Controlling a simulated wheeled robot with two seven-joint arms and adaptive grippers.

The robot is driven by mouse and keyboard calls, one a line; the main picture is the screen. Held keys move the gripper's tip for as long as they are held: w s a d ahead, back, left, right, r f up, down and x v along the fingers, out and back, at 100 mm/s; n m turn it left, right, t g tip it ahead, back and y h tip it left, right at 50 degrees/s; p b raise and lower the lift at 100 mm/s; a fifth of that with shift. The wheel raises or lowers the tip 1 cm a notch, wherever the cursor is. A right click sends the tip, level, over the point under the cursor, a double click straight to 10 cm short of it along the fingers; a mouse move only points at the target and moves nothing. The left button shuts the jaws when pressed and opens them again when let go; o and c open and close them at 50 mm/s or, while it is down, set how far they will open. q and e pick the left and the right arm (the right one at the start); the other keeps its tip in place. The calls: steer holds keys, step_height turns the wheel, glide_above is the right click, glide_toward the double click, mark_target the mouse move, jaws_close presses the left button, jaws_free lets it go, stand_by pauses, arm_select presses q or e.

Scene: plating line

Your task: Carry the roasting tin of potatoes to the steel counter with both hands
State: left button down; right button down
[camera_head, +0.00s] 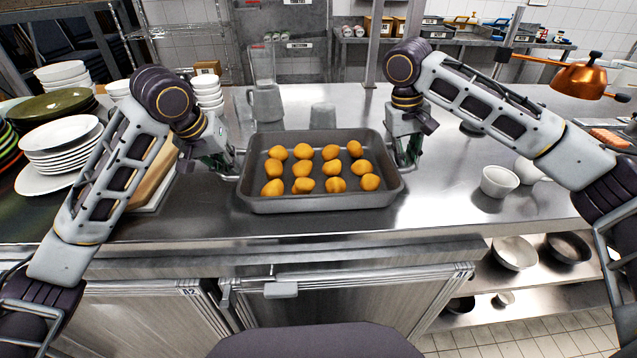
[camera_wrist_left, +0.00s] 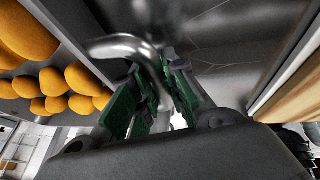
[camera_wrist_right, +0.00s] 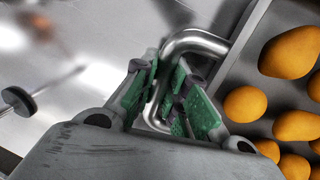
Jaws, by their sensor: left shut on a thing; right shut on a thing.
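The grey roasting tin (camera_head: 320,202) with several golden potatoes (camera_head: 303,152) is level at the steel counter (camera_head: 445,210), near its front edge. I cannot tell whether its base touches the counter. My left gripper (camera_head: 232,165) is shut on the tin's left wire handle; the left wrist view shows the green pads (camera_wrist_left: 155,95) around the bent steel handle (camera_wrist_left: 122,47). My right gripper (camera_head: 405,160) is shut on the right handle; the right wrist view shows its pads (camera_wrist_right: 168,98) around that handle (camera_wrist_right: 195,42).
Stacked white plates (camera_head: 62,150) and a board (camera_head: 158,175) stand left of the tin. A clear jug (camera_head: 265,100) is behind it. White bowls (camera_head: 498,181) and a copper pot (camera_head: 580,78) are to the right. The counter between tin and bowls is clear.

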arm_select(q)
steer(key=shift+f+b, duration=0.3)
steer(key=shift+b, duration=0.05)
arm_select(e)
steer(key=shift+f, duration=0.3)
arm_select(q)
steer(key=c, duration=1.4)
jaws_free()
steer(key=shift+c, duration=0.2)
arm_select(e)
steer(key=c, duration=1.4)
jaws_free()
steer(key=shift+c, duration=0.2)
arm_select(q)
steer(key=v, duration=1.2)
arm_select(e)
steer(key=shift+r, duration=0.2)
steer(key=v, duration=1.1)
steer(key=shift+r, duration=0.2)
steer(key=shift+a, duration=0.1)
